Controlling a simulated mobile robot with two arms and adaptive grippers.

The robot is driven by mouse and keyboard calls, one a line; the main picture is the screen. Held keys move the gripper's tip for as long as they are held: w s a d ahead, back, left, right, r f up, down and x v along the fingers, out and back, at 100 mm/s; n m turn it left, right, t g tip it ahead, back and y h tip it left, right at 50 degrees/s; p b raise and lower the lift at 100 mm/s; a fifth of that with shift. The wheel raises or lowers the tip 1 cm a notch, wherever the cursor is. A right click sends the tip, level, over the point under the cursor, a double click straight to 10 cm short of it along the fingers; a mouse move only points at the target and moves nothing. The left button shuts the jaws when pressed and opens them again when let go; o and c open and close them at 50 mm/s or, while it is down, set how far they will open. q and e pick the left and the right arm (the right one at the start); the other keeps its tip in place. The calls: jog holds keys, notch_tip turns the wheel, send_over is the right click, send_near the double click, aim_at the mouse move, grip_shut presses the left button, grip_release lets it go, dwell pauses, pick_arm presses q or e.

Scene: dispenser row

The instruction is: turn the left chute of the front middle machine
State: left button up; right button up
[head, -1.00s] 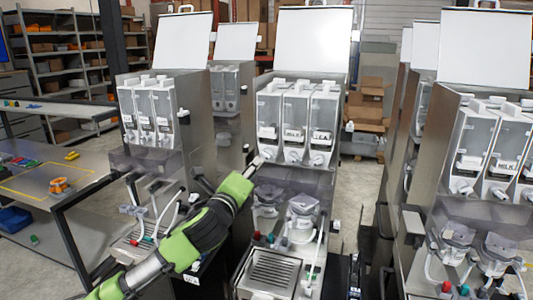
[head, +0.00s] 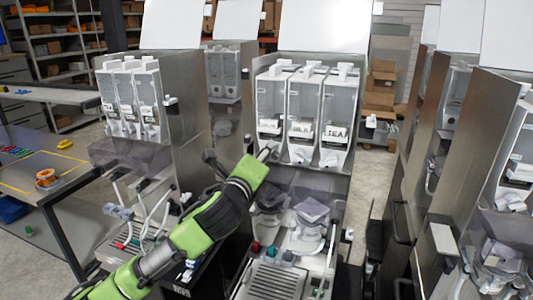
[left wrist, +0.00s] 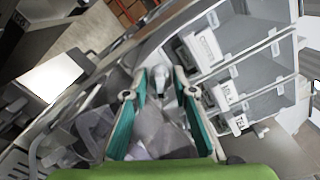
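The front middle machine (head: 312,169) stands at the centre of the head view with three clear canisters side by side. Its left chute is a small white spout under the left canister (head: 271,105), largely hidden by my gripper in the head view. In the left wrist view the left chute (left wrist: 159,78) shows between the tips of the teal fingers. My left gripper (head: 268,152) is at that chute. The fingers (left wrist: 160,74) are spread, with the spout between them; I cannot tell whether they touch it. My right gripper is not in view.
The middle chute (head: 300,154) and right chute (head: 331,158) are close by on the right. A smoky clear panel and mixing cups (head: 307,212) are below. Another machine (head: 140,95) stands left, and more machines (head: 500,170) stand right. A table (head: 30,175) is at far left.

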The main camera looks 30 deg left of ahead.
pick_arm(q)
jog(key=shift+c, duration=0.7)
grip_shut()
